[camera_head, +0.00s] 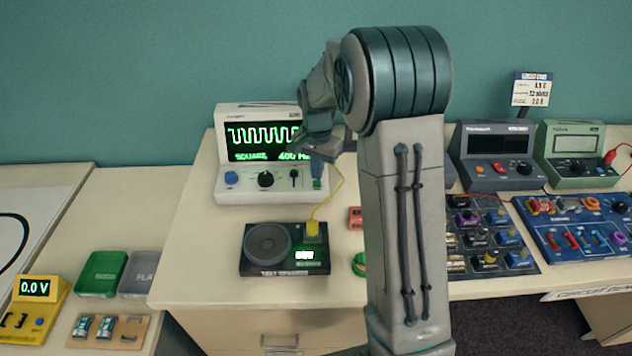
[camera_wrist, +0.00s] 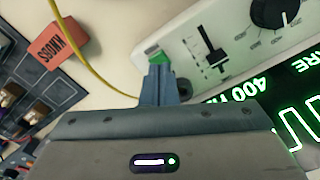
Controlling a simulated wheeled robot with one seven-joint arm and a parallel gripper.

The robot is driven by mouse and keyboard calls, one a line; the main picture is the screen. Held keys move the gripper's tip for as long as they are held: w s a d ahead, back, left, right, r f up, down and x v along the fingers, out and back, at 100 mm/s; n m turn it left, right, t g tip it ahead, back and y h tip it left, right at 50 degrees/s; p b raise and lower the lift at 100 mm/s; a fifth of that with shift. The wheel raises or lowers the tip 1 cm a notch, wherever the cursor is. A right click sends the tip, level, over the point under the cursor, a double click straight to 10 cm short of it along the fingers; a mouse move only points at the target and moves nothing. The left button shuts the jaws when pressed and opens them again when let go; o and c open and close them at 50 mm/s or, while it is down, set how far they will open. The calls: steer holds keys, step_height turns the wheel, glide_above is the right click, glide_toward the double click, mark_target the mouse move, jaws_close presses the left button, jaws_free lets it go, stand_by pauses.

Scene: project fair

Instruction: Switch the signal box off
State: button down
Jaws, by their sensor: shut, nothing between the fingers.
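The signal box (camera_head: 228,182) is a white unit with a dark screen (camera_head: 262,141) that is lit with a green square wave and the words SQUARE and 400. It also shows in the wrist view (camera_wrist: 180,35). Its front carries a blue knob (camera_head: 231,178), a black knob (camera_head: 265,179) and a black slider (camera_wrist: 212,48). My gripper (camera_head: 317,179) is shut and empty at the box's lower right front corner. A small green part (camera_wrist: 157,56) shows right at its fingertips (camera_wrist: 158,72). The fingers hide part of it, and I cannot tell whether they touch it.
A black speaker unit (camera_head: 284,262) with a yellow plug (camera_head: 313,229) stands in front; its yellow cord (camera_wrist: 84,52) runs up near my gripper. A red-orange block (camera_wrist: 57,42) lies close by. Dark component boards (camera_head: 487,238) and two meters stand to the right.

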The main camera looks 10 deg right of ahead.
mark_target(317, 182)
steer(key=shift+f+b, duration=0.6)
steer(key=shift+f, duration=0.3)
stand_by(0.5)
steer(key=shift+r, duration=0.15)
step_height(317, 182, up, 10)
steer(key=p, duration=0.7)
stand_by(0.3)
stand_by(0.4)
steer(key=s+r+n+t, duration=0.1)
steer(key=s+r+n, duration=0.1)
steer(key=s+r, duration=0.4)
steer(key=s+r+n+t, duration=0.1)
steer(key=s+r+n, duration=0.15)
steer(key=s, duration=0.55)
steer(key=s+n+t, duration=0.1)
steer(key=s+n, duration=0.2)
steer(key=s, duration=1)
steer(key=shift+r+n+t, duration=0.35)
steer(key=shift+r+t, duration=0.05)
steer(key=shift+r, duration=0.05)
